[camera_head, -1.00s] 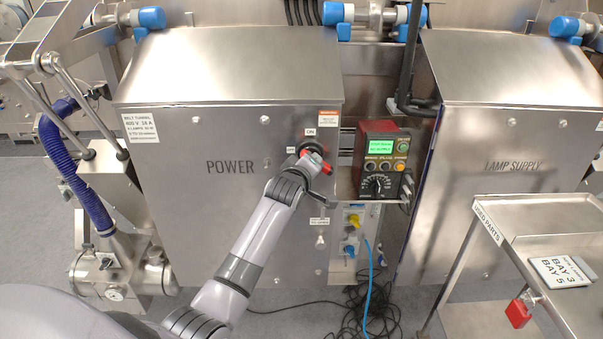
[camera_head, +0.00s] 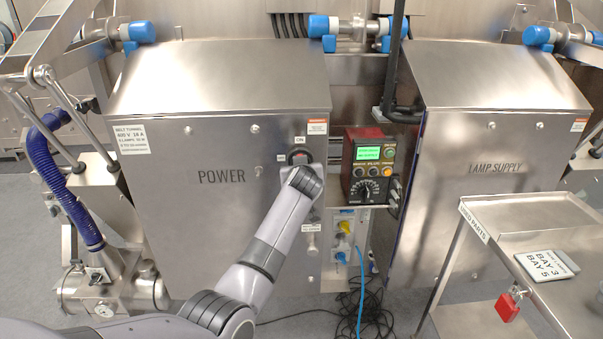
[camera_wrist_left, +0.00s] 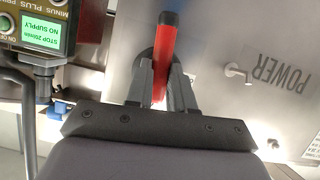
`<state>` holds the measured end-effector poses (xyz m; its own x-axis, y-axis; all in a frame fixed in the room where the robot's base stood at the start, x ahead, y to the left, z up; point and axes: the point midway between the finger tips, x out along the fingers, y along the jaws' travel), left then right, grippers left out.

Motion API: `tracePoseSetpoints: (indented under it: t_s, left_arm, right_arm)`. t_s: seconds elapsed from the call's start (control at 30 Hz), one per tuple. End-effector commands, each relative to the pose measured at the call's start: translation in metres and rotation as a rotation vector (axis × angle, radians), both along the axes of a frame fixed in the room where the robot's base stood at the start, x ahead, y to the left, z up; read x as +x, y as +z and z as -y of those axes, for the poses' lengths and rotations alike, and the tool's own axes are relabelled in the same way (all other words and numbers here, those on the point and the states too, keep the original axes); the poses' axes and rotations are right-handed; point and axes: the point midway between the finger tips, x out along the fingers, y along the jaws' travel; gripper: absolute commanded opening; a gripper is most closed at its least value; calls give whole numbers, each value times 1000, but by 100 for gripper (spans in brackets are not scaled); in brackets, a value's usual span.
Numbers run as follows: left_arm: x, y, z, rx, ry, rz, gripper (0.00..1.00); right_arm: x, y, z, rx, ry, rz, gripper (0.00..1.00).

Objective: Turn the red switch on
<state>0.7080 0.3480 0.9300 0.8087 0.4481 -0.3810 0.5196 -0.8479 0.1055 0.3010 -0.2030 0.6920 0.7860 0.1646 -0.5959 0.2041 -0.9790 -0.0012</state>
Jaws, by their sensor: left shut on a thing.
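The red switch is a rotary handle on the front of the POWER cabinet (camera_head: 230,230). In the head view only a little red (camera_head: 299,154) shows above my wrist, below the ON label. In the left wrist view the red handle (camera_wrist_left: 166,42) stands roughly upright in the picture, between my fingers, in front of a dark round base. My left gripper (camera_wrist_left: 162,82) is shut on it. In the head view my arm hides the fingers and most of the handle. My right gripper is not in view.
A red control box (camera_head: 372,165) with a green display stands right of the cabinet; the display reads NO SUPPLY in the wrist view. Further right are the LAMP SUPPLY cabinet (camera_head: 490,130) and a steel cart (camera_head: 515,213) with a red padlock (camera_head: 507,306). Cables (camera_head: 372,318) lie on the floor.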

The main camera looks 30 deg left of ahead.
Motion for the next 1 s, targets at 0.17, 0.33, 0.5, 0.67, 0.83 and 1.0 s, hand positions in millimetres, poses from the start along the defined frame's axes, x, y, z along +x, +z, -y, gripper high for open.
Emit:
tracePoseSetpoints:
  t_s: [0.17, 0.33, 0.5, 0.67, 0.83, 1.0]
  left_arm:
    - [1, 1, 1, 62, -1, -36, 0]
    - [1, 1, 0, 95, -1, -55, 0]
    - [1, 1, 0, 107, -2, -60, 0]
    - [0, 1, 0, 109, -2, -62, 0]
    - [0, 1, 0, 109, -2, -62, 29]
    - [0, 1, 0, 106, -1, -62, 48]
  right_arm:
    - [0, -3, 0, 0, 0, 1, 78]
    - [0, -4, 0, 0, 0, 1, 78]
    - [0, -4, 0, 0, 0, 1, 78]
    - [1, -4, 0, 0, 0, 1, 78]
    - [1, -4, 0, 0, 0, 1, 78]
    - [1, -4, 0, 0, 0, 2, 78]
